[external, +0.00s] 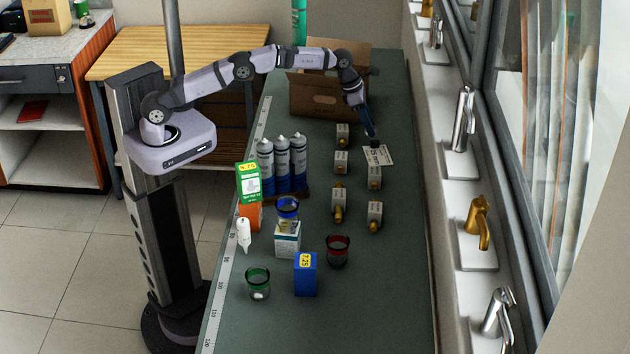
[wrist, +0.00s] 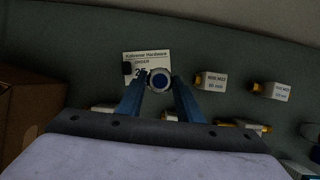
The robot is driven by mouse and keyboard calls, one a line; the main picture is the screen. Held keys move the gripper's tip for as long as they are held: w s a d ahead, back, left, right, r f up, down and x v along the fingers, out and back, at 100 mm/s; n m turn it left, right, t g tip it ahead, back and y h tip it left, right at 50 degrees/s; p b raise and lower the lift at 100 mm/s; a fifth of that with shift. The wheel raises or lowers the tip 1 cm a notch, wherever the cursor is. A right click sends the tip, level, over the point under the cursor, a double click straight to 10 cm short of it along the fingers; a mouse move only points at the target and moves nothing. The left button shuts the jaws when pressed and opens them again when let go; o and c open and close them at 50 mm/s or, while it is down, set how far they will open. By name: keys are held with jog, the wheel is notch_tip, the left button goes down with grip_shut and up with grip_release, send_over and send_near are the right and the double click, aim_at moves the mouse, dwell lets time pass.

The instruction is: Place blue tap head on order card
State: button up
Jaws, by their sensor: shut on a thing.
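The order card (wrist: 147,57) is white with printed text and lies on the green bench; in the external view the card (external: 380,156) is just below my gripper (external: 371,137). In the wrist view the blue tap head (wrist: 159,79), a round piece with a pale rim and blue centre, sits between the two blue fingers of my gripper (wrist: 159,84), which is shut on it. It covers the lower right part of the card in that view. I cannot tell whether it touches the card or is held above it. In the external view the tap head is too small to make out.
Several small labelled boxes with brass fittings (external: 375,215) stand around and in front of the card. A cardboard box (external: 318,97) is behind it to the left. Cartridges (external: 282,165), cups (external: 338,250) and a blue box (external: 305,275) stand nearer the camera.

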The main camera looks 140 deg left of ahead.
jog(key=shift+f+p, duration=1.5)
jog(key=shift+f, duration=3.5)
jog(key=shift+f, duration=0.1)
jog(key=o, duration=1)
jog(key=shift+o, duration=0.2)
jog(key=shift+r, duration=0.2)
jog(key=shift+r, duration=0.2)
jog(key=b+v, duration=0.3)
jog(key=v, duration=0.8)
jog(key=shift+s+d+r, duration=0.15)
jog(key=shift+r, duration=0.05)
